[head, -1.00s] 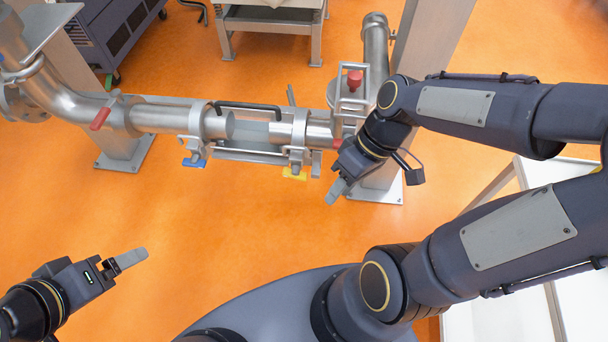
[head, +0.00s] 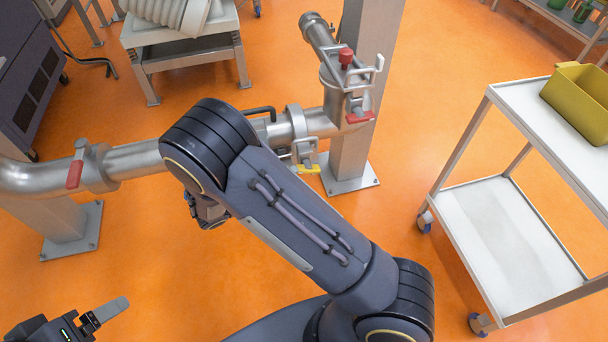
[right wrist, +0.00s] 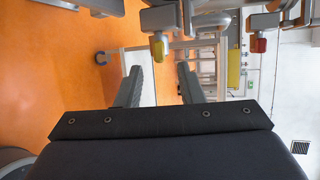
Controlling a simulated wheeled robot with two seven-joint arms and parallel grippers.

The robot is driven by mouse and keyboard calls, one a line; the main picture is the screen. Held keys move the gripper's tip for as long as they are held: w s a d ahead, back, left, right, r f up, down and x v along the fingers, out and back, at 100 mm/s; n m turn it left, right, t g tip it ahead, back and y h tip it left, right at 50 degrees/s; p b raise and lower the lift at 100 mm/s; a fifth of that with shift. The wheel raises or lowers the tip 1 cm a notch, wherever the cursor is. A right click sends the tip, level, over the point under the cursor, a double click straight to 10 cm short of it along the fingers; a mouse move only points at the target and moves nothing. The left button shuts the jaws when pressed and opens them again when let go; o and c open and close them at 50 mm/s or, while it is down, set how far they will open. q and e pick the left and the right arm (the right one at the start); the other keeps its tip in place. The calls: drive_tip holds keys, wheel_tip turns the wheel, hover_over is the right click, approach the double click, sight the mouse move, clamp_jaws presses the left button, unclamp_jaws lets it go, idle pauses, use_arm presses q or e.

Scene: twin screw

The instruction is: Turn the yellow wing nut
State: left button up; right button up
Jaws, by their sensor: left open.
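The yellow wing nut (head: 309,169) hangs under a clamp (head: 298,125) on the steel pipe in the head view, just right of my right arm. In the right wrist view a yellow piece (right wrist: 158,49), seemingly this nut, shows above and between my fingertips, apart from them. My right gripper (right wrist: 160,78) is open there with nothing between its fingers; in the head view it is mostly hidden behind my forearm. My left gripper (head: 105,315) is open and empty at the lower left, far from the pipe.
A red-handled valve (head: 346,57) and a steel post (head: 355,140) stand right of the clamp. A red lever (head: 75,172) is on the left pipe. A white cart (head: 490,240) with a yellow bin (head: 580,98) stands at right. My arm hides the pipe's middle. Open floor lies in front.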

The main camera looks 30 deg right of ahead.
sight(318, 165)
drive_tip(key=b+x, duration=0.1)
drive_tip(key=x, duration=0.6)
drive_tip(key=shift+d+f, duration=0.1)
drive_tip(key=shift+d, duration=0.25)
drive_tip(key=shift+c, duration=0.4)
